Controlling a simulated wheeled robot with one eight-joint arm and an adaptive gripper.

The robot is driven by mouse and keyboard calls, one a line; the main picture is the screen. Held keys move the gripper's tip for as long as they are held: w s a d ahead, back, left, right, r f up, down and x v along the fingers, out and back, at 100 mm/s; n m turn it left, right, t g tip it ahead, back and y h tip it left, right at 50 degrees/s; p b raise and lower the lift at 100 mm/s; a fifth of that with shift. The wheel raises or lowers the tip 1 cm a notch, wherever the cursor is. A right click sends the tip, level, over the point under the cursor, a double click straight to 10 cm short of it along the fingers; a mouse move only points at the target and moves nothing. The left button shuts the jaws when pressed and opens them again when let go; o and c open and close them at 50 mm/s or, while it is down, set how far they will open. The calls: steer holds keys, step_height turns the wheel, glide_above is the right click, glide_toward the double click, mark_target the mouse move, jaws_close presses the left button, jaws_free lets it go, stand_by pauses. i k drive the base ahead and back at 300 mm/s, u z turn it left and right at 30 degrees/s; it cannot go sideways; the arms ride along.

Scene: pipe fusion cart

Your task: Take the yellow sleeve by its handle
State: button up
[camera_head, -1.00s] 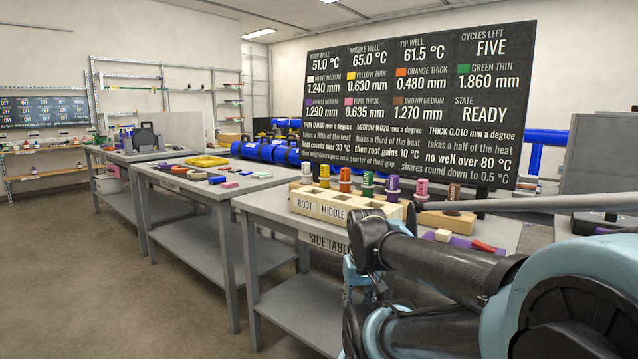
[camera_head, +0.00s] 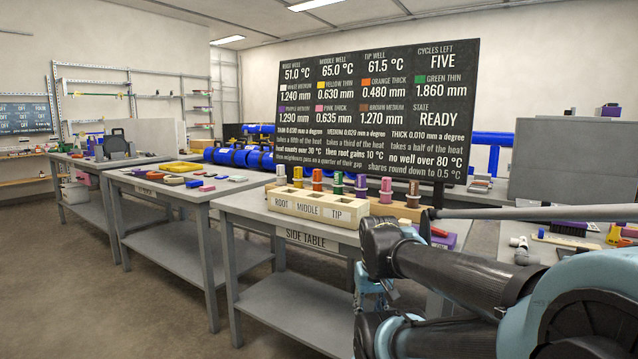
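The yellow sleeve (camera_head: 298,176) stands upright in a row of coloured sleeves behind the ROOT, MIDDLE, TIP block on the side table. It is between the white sleeve (camera_head: 280,174) and the orange sleeve (camera_head: 317,180). Its lower part is hidden by the block, and its handle is too small to make out. My arm is at the lower right, apart from the sleeves. A small light-blue part at its end, seemingly my gripper (camera_head: 372,288), shows low beside the table's right side, partly hidden by my arm. Its fingers are not clear, and I see nothing held.
The pale well block (camera_head: 318,206) stands at the front of the side table (camera_head: 250,207). Green, purple, pink and brown sleeves continue the row rightward. A dark display board (camera_head: 375,110) rises behind. A second table (camera_head: 150,183) with small coloured pieces stands to the left.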

mark_target(298, 178)
steer(key=z, duration=2)
steer(key=k, duration=0.85)
steer(key=u, duration=1.95)
steer(key=i, duration=1.05)
steer(key=z, duration=0.05)
